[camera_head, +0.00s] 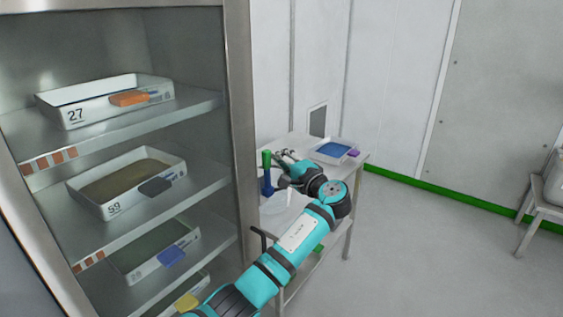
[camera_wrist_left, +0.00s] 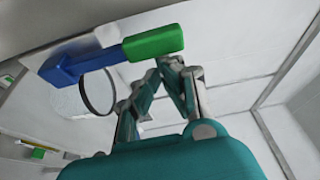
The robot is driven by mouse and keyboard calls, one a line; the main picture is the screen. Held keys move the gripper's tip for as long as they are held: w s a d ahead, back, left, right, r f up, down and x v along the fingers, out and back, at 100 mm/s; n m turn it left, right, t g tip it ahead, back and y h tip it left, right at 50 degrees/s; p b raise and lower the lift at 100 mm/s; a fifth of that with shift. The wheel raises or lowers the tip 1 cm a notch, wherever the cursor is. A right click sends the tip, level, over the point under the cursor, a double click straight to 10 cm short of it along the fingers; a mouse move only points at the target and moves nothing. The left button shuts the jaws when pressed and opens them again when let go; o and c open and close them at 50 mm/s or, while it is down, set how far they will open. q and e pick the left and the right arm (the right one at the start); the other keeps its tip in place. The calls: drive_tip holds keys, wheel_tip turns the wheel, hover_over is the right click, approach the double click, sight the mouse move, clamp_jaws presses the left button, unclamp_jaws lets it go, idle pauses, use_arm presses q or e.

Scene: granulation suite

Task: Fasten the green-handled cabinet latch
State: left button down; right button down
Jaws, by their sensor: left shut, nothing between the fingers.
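A green handle (camera_head: 266,159) stands up from a blue part (camera_head: 267,183) beyond the cabinet's right frame, by a white table. In the left wrist view the green handle (camera_wrist_left: 155,43) is a block on the end of a blue arm (camera_wrist_left: 82,62). I take this to be the latch; its catch cannot be made out. My left gripper (camera_head: 284,153) is shut and empty, just right of the handle. In the left wrist view its fingertips (camera_wrist_left: 171,64) are close beside the green block; contact cannot be told. My right gripper is out of view.
An open steel cabinet (camera_head: 238,110) on the left holds numbered trays on shelves. A white table (camera_head: 355,166) bears a tray with blue contents (camera_head: 333,151). A dark ring (camera_wrist_left: 84,96) lies near the blue arm. Floor (camera_head: 430,250) on the right is clear.

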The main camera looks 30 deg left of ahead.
sight(268, 169)
use_arm(q)
drive_tip(key=shift+s, duration=0.1)
drive_tip(key=s+n+b, duration=0.1)
drive_tip(key=n+b, duration=0.1)
drive_tip(key=b, duration=0.1)
drive_tip(key=s+n+y+b, duration=0.1)
drive_tip(key=s+n+b, duration=0.1)
drive_tip(key=b, duration=0.2)
drive_tip(key=s+n+y+b, duration=0.1)
drive_tip(key=s+n+b, duration=0.1)
drive_tip(key=b, duration=0.1)
drive_tip(key=shift+s+a+f, duration=0.2)
drive_tip(key=shift+f, duration=0.15)
drive_tip(key=shift+s+a+f+b, duration=0.1)
drive_tip(key=shift+s+f+b, duration=0.05)
drive_tip(key=shift+s+b, duration=0.35)
drive_tip(key=shift+s+a+f+b, duration=0.1)
drive_tip(key=shift+s+b, duration=0.35)
drive_tip(key=shift+s, duration=0.05)
drive_tip(key=shift+s+f+b, duration=0.35)
drive_tip(key=shift+s, duration=0.2)
drive_tip(key=shift+s+f+b, duration=0.3)
drive_tip(key=shift+s+b, duration=0.05)
drive_tip(key=shift+s, duration=0.2)
